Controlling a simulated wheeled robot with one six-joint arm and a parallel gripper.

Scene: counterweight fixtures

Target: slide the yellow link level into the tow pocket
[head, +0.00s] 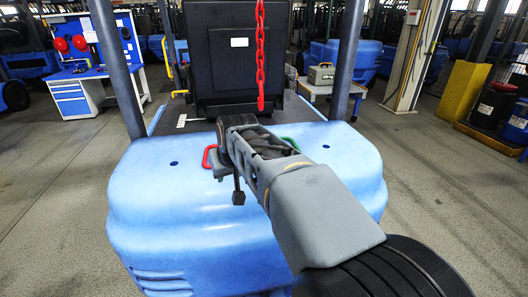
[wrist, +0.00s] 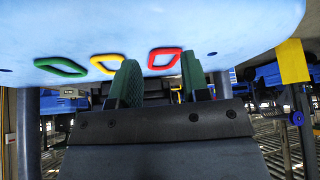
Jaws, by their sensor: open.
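The yellow link (wrist: 106,56) lies on the pale blue counterweight (head: 160,205) between the green and red links in the wrist view. One finger covers part of its edge; my arm hides it in the head view. My gripper (wrist: 158,60) is open and empty, its two green-faced fingers apart. In the wrist view the red link (wrist: 152,60) shows between the fingertips and the yellow link is just left of them. Contact cannot be told. I cannot make out the tow pocket in either view.
The red link (head: 206,158) and green link (head: 291,143) show on either side of my arm. Dark posts (head: 117,65) flank the counterweight top. Open floor (head: 60,170) lies to the left.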

